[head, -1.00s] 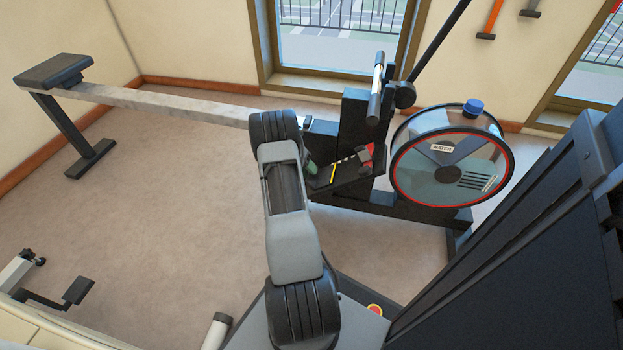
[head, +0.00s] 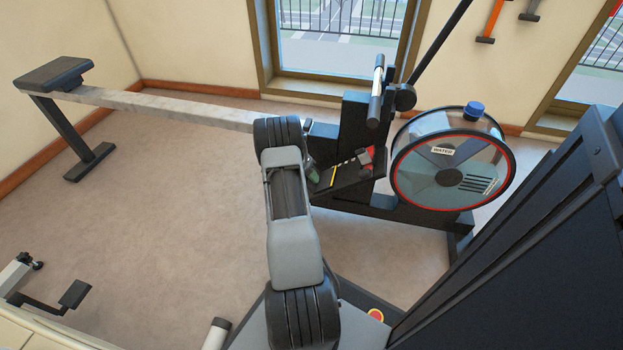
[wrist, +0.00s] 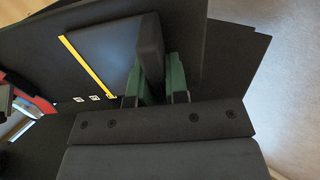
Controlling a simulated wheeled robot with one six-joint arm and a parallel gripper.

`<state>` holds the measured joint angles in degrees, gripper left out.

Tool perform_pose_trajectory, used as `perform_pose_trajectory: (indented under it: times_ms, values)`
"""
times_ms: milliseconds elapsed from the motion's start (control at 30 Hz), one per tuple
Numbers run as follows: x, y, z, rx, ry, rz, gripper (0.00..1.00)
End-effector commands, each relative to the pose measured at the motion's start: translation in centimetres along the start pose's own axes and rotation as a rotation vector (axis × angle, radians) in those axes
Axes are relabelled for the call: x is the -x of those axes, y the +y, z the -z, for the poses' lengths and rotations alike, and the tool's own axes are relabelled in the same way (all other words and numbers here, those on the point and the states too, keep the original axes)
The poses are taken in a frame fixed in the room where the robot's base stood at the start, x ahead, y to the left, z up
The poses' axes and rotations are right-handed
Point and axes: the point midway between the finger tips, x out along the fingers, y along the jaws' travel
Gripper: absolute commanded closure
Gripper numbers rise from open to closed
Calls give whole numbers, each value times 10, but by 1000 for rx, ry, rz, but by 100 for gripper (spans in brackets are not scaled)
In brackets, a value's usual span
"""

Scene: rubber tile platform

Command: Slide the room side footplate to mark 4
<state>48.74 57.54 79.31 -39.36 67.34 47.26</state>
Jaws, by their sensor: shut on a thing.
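The footplate assembly (head: 347,173) is a dark sloping board on the rowing machine, with a yellow line and a red patch, in the head view. In the wrist view a dark plate (wrist: 110,48) bears the yellow line (wrist: 85,62), and small white marks (wrist: 95,98) lie below it. My gripper (wrist: 163,80) has green fingers shut on a dark grey upright block (wrist: 150,42), which seems to be part of the footplate. In the head view my gripper (head: 312,172) is mostly hidden behind my arm. I cannot read the mark numbers.
The rower's pale rail (head: 170,107) runs left to its seat (head: 53,75). A round water tank (head: 452,160) stands right of the footplates, with the handle (head: 376,92) above. Another pedal-like device (head: 45,285) is at lower left. Floor between is clear.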

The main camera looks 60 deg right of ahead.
Motion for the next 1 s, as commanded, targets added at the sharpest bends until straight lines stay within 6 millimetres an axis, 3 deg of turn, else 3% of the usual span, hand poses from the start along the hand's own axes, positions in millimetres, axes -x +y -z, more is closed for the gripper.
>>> perform_pose_trajectory:
  times_ms: [400,700,1000]
  values:
    - [1,1,0,0,0,0,100]
    - [3,56,1,-1,-1,0,100]
    - [0,67,1,0,0,-3,100]
